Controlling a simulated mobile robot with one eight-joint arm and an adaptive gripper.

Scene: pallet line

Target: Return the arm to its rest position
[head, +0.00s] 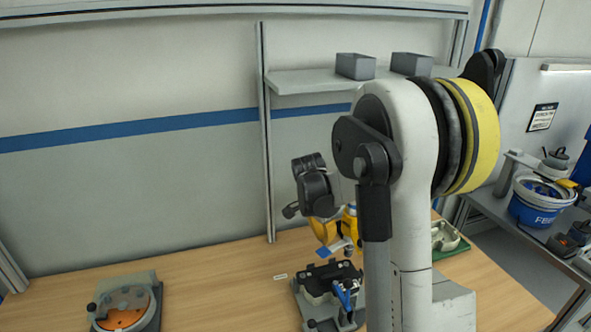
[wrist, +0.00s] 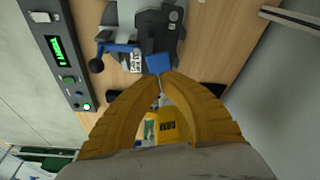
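My gripper (wrist: 161,76) fills the lower middle of the wrist view. My dark wrist hangs over the bench's back middle, and the fingertips there are hard to make out.
A dark fixture with a blue lever (head: 335,290) stands near my wrist. A round orange-topped device (head: 125,305) is at the bench's left. A shelf (head: 310,83) bears two grey bins behind my arm. A control box with a green display (wrist: 62,55) shows in the wrist view.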

